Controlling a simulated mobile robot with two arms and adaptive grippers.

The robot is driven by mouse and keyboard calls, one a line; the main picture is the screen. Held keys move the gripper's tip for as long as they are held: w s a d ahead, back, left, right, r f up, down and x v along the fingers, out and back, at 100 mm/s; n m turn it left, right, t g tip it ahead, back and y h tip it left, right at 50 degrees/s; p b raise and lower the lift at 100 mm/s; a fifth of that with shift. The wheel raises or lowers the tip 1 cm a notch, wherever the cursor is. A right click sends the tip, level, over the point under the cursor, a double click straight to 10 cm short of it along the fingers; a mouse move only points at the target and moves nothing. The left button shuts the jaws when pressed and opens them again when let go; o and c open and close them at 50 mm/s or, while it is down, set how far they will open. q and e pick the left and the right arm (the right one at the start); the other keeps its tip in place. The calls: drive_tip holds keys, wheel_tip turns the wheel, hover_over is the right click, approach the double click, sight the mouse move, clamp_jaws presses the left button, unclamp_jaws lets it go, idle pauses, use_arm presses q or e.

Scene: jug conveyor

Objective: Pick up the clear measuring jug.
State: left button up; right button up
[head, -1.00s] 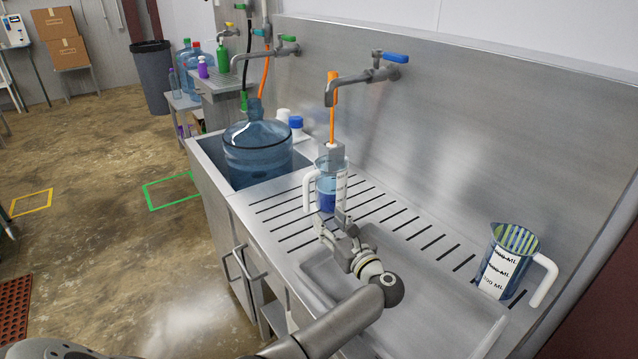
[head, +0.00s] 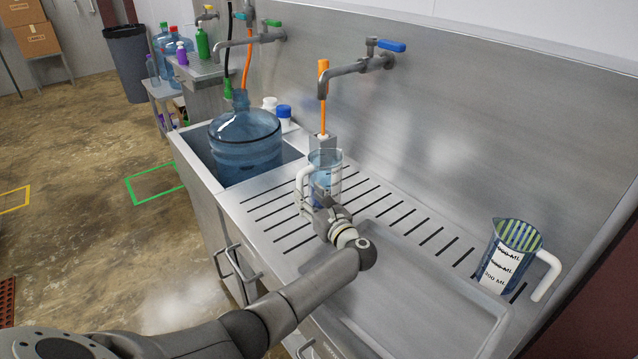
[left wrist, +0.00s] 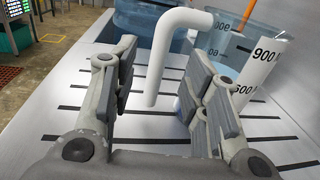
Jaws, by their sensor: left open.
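The clear measuring jug (head: 328,162) stands on the slotted drainboard in the middle of the head view, its white handle (head: 304,183) towards the left. My left gripper (head: 317,198) is at the near side of the jug and hides its lower part. In the left wrist view the jug (left wrist: 265,78) is at the upper right, with a printed volume scale. Its white handle (left wrist: 180,35) hangs between the two open fingers of my left gripper (left wrist: 160,75); the fingers look apart from it. My right gripper is not in view.
A second, bluish jug (head: 511,255) with a white handle stands at the right. A large blue water bottle (head: 245,150) is in the sink at the left. A tap (head: 355,68) and an orange stick (head: 323,80) rise behind the clear jug. The drainboard (head: 395,240) is bare between the jugs.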

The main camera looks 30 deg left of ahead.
sight(302, 187)
use_arm(q)
drive_tip(key=x, duration=0.3)
drive_tip(key=shift+a+r+p, duration=0.15)
drive_tip(key=shift+a+p, duration=0.05)
drive_tip(key=shift+p, duration=0.1)
drive_tip(key=shift+w+a, duration=0.35)
drive_tip(key=shift+a, duration=0.2)
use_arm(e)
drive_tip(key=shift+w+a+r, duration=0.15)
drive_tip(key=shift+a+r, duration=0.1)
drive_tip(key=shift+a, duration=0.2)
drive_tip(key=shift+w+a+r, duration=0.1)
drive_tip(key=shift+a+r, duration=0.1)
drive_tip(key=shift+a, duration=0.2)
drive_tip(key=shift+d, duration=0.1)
use_arm(q)
drive_tip(key=shift+d, duration=0.1)
drive_tip(key=shift+c, duration=1.1)
clamp_jaws()
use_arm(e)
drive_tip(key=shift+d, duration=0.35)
